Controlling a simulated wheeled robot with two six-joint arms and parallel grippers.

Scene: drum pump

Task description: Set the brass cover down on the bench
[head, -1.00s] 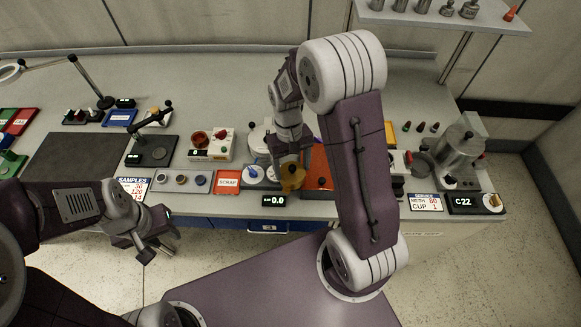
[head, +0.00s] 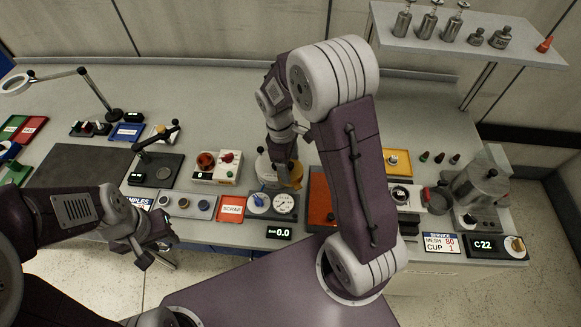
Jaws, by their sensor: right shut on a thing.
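The brass cover (head: 293,174) is a small golden-brown piece at the tip of my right gripper (head: 285,168). My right gripper is shut on it, beside a round pale vessel behind the gauge panel. The arm hides part of the cover, and I cannot tell whether it touches anything below. The grey bench (head: 235,110) runs across the view. My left gripper (head: 155,246) hangs empty in front of the bench's front edge; its fingers look apart.
A panel with a blue knob and a gauge (head: 284,205) stands just in front of the cover. An orange-red mat (head: 320,200) lies to its right, partly behind my arm. A box with red buttons (head: 217,167) is to its left.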

